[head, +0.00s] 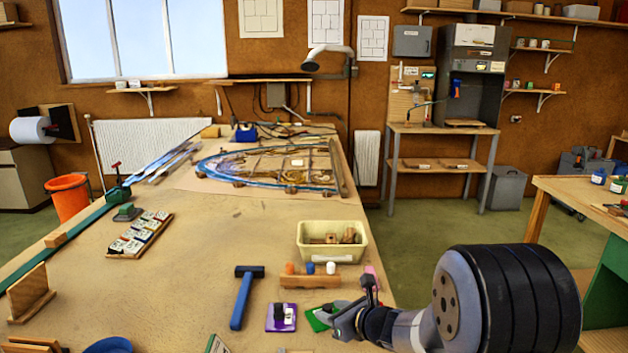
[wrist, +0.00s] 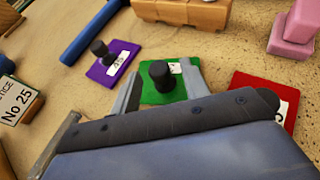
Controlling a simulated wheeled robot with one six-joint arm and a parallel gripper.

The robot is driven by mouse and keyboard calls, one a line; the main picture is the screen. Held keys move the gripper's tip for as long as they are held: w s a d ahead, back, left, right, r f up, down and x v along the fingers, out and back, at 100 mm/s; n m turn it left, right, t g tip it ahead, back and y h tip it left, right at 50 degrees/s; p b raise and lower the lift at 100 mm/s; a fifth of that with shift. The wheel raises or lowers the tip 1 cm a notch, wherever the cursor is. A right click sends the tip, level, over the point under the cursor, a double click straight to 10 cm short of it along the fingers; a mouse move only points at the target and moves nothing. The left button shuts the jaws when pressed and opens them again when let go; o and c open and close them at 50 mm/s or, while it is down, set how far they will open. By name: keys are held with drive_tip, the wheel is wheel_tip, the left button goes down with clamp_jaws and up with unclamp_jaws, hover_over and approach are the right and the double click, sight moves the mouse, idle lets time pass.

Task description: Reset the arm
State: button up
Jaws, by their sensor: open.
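My gripper (head: 343,316) is low over the near right part of the bench, its jaws open. In the wrist view my gripper (wrist: 160,82) has its two grey fingers on either side of a green plate (wrist: 152,97) with a black knob (wrist: 160,74). The fingers look empty; I cannot tell whether they touch the plate. The green plate (head: 316,321) is partly hidden by my gripper in the head view. A purple plate (head: 281,318) with a black knob lies to its left. A red plate (wrist: 268,98) lies to the right in the wrist view.
A blue hammer (head: 243,297), a wooden block with coloured pegs (head: 310,282) and a cream bin (head: 331,253) of wooden pieces are close by. A pink object (wrist: 294,30) stands near. The leaded panel (head: 270,165) lies farther back. The bench middle (head: 215,235) is clear.

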drive_tip(key=x, duration=0.2)
drive_tip(key=shift+w+a+f+b, duration=0.2)
drive_tip(key=shift+f+b, duration=0.1)
drive_tip(key=shift+f, duration=0.1)
drive_tip(key=shift+d+r+p, duration=0.1)
drive_tip(key=shift+r+p, duration=0.4)
drive_tip(key=shift+r, duration=1)
